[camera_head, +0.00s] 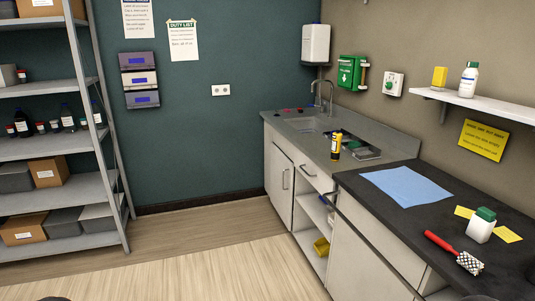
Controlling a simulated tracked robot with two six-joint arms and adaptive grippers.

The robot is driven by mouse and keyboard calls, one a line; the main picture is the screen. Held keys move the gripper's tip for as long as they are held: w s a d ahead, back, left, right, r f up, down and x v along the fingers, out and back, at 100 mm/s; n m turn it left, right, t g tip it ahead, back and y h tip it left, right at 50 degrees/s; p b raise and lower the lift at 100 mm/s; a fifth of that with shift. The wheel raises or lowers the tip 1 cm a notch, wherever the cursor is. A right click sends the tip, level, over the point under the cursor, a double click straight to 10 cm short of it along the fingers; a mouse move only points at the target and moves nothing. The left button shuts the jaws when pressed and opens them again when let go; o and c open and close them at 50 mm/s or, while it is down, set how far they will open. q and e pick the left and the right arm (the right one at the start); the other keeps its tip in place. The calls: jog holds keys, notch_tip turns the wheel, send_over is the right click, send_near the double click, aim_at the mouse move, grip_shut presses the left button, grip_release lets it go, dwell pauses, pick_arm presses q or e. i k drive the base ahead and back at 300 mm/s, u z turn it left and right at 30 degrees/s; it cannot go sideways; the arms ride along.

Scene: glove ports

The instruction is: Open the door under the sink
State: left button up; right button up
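The white door (277,186) is under the sink (308,124), at the left end of the counter run. It looks shut, with a dark vertical handle (285,179) near its right edge. The grey sink has a curved metal tap (322,94) at its back. Neither of my grippers can be made out in the head view.
Right of the door are a drawer (308,168) and open shelving with a yellow item (321,246). A yellow bottle (336,146) stands on the counter. A dark worktop (352,184) is nearer. A shelf rack (85,190) stands left; floor (205,250) between is clear.

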aim_at(282, 168)
jog(key=u, duration=0.05)
jog(key=i, duration=1.4)
jog(key=u, duration=0.3)
jog(key=i, duration=2.15)
jog(key=u, duration=0.1)
